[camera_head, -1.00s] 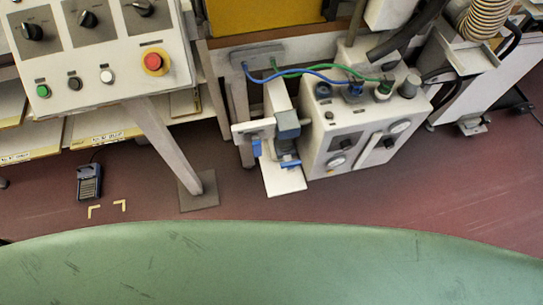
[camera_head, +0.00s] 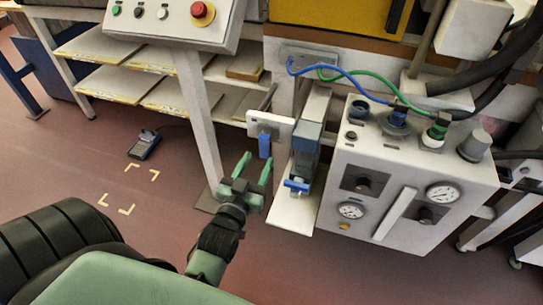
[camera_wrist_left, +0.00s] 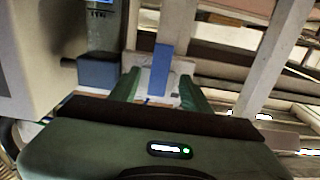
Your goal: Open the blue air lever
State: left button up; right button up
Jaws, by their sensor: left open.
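The blue air lever (camera_head: 264,145) hangs straight down from a pale plate (camera_head: 282,128) left of the white control box. In the left wrist view the blue lever (camera_wrist_left: 160,70) stands upright in the picture, between the fingers and beyond their tips. My left gripper (camera_head: 254,172) is open and empty, just below and left of the lever in the head view. Its green fingers also show in the left wrist view (camera_wrist_left: 160,88). Whether a finger touches the lever cannot be told. My right gripper is not in view.
A second blue handle (camera_head: 297,185) sits on a grey unit right of the lever. The white box (camera_head: 400,170) with gauges stands further right. A panel leg (camera_head: 200,120) is close on the left. A handheld device (camera_head: 144,144) lies on the open floor.

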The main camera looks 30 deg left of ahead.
aim_at(264, 150)
pick_arm(q)
jog(key=x, duration=0.6)
jog(key=shift+f, duration=0.1)
grip_shut()
dwell(1.2)
